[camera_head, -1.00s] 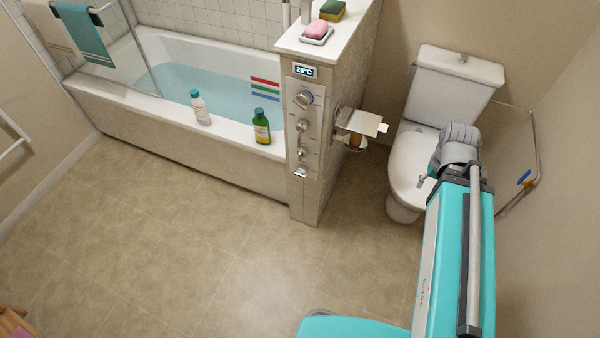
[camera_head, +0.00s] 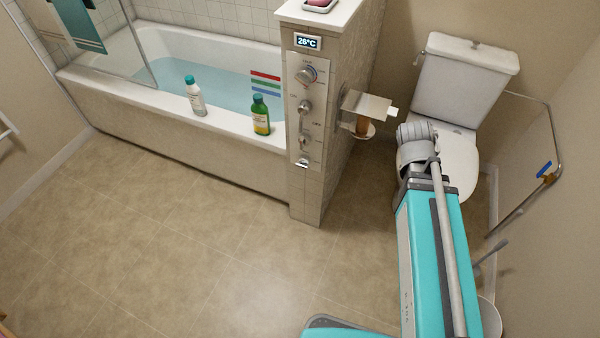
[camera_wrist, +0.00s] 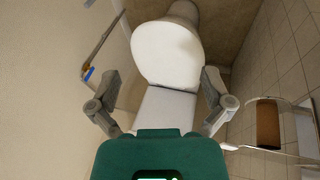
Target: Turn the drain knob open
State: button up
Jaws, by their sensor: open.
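The control panel (camera_head: 305,118) is on the narrow end face of the tiled partition beside the tub. It carries a column of controls: a top dial (camera_head: 306,74), a middle knob (camera_head: 304,106), a lower knob (camera_head: 304,141) and a small fitting (camera_head: 302,163) at the bottom. I cannot read which is the drain knob. In the wrist view my gripper (camera_wrist: 162,85) is open and empty, with its fingers wide apart over the toilet. The panel is outside the wrist view.
The toilet (camera_head: 463,90) stands right of the partition. A paper holder (camera_head: 368,106) sticks out from the partition's side, near my arm. A pipe with a blue valve (camera_head: 544,169) runs on the right wall. Two bottles stand on the tub rim (camera_head: 225,122). The floor in front is clear.

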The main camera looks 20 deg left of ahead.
jog(key=w+a+f+t+h+b, duration=0.2)
jog(key=w+a+f+t+b, duration=0.15)
jog(key=a+f+b, duration=0.5)
jog(key=t+y+b, duration=0.4)
jog(key=t+b, duration=0.8)
jog(key=b, duration=2.1)
send_near(301, 166)
jog(key=s, duration=0.2)
jog(key=shift+s+a+f+n, duration=0.15)
jog(key=shift+s+n, duration=0.15)
jog(key=shift+s, duration=0.05)
jog(key=w, duration=0.9)
jog(key=w+d, duration=0.1)
jog(key=w, duration=0.3)
jog(key=shift+w, duration=0.4)
